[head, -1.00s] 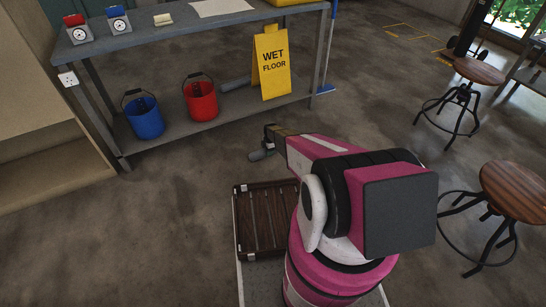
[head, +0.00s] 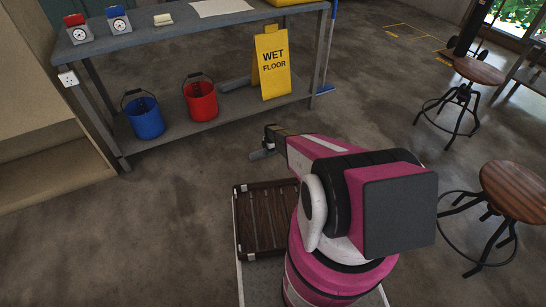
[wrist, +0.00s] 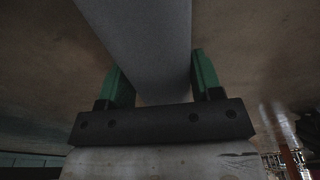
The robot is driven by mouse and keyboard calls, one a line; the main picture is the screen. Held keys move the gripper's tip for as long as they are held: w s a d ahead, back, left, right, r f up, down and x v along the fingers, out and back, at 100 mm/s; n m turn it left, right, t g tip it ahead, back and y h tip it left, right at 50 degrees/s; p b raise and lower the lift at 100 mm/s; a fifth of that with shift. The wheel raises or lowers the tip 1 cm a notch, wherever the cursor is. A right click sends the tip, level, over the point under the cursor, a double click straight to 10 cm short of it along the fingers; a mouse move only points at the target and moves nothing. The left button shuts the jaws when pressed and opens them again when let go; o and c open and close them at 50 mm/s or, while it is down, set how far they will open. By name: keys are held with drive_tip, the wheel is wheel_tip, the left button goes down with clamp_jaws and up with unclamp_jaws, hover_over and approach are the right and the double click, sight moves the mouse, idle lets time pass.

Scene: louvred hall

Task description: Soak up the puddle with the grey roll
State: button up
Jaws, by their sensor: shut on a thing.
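The grey roll (wrist: 145,45) is between the green fingers of my gripper (wrist: 160,85) in the wrist view, and the fingers are shut on it. It reaches up out of the top of that view. In the head view my gripper (head: 270,143) is over the floor in front of the bench, and part of the grey roll (head: 262,153) shows below it. My arm hides some of the floor. I cannot make out a clear puddle outline in the head view. A shiny patch (wrist: 268,118) shows at the right of the wrist view; I cannot tell whether it is the puddle.
A metal bench (head: 170,45) stands ahead; its lower shelf holds a blue bucket (head: 145,119), a red bucket (head: 202,101), another grey cylinder (head: 236,84) and a yellow wet-floor sign (head: 272,65). Stools (head: 515,188) stand at the right. A dark slatted crate (head: 262,205) is beside my arm.

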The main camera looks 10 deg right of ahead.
sight(281, 157)
drive_tip(key=shift+s+d, duration=0.7)
drive_tip(key=shift+d, duration=0.7)
drive_tip(key=shift+s+d, duration=0.7)
drive_tip(key=shift+d, duration=0.7)
drive_tip(key=shift+s+d, duration=0.7)
drive_tip(key=shift+d, duration=0.7)
drive_tip(key=shift+w+a, duration=0.45)
drive_tip(key=shift+a, duration=0.45)
drive_tip(key=shift+w+a, duration=0.45)
drive_tip(key=shift+a, duration=0.45)
drive_tip(key=shift+w+a, duration=0.45)
drive_tip(key=shift+a, duration=0.45)
drive_tip(key=shift+r, duration=0.15)
drive_tip(key=shift+r, duration=2.9)
